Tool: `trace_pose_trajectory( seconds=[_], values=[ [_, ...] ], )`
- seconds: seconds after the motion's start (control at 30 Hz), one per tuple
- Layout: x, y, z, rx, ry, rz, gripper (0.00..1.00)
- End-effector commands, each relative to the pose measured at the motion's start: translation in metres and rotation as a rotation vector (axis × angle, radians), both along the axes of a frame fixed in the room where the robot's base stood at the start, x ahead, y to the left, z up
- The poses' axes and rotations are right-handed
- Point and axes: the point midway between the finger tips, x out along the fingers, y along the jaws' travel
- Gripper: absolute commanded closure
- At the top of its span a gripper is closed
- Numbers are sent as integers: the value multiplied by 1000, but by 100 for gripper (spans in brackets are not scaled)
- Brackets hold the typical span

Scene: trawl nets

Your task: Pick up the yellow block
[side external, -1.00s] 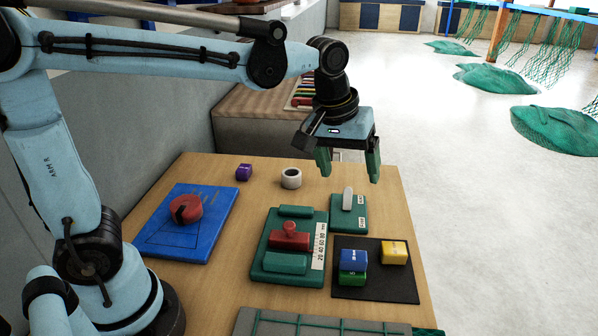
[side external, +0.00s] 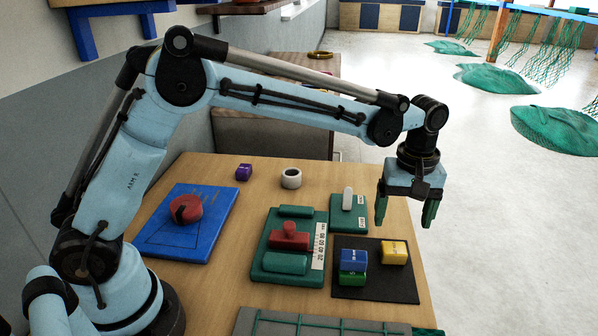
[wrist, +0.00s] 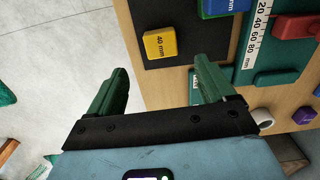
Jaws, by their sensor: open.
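The yellow block (side external: 394,252) sits on the right part of a black mat (side external: 375,289) near the table's right edge. My gripper (side external: 405,212) is open and empty, pointing down, above and behind the block. Its two green fingers (wrist: 160,88) are apart, with nothing between them.
A blue block (side external: 353,259) rests on a green block (side external: 352,278) left of the yellow one. A green fixture (side external: 284,263) holds a red handled piece (side external: 289,236). A small green stand (side external: 347,221) has a white upright piece. A white ring (side external: 291,178) and purple block (side external: 243,172) stand behind.

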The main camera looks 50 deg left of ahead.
Motion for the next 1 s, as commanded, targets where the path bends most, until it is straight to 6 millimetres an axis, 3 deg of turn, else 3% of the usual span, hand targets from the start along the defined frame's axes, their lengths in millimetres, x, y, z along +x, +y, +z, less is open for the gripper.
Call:
trace_pose_trajectory(
  seconds=[0.1,0.37,0.63,0.97,1.0],
  values=[
    [0,0,-16,-1,-1,0,17],
    [-1,0,-34,-1,-1,-1,17],
    [-3,0,-70,0,-1,0,17],
    [-3,0,-77,1,-2,0,17],
    [-3,0,-77,1,-2,0,22]
  ],
)
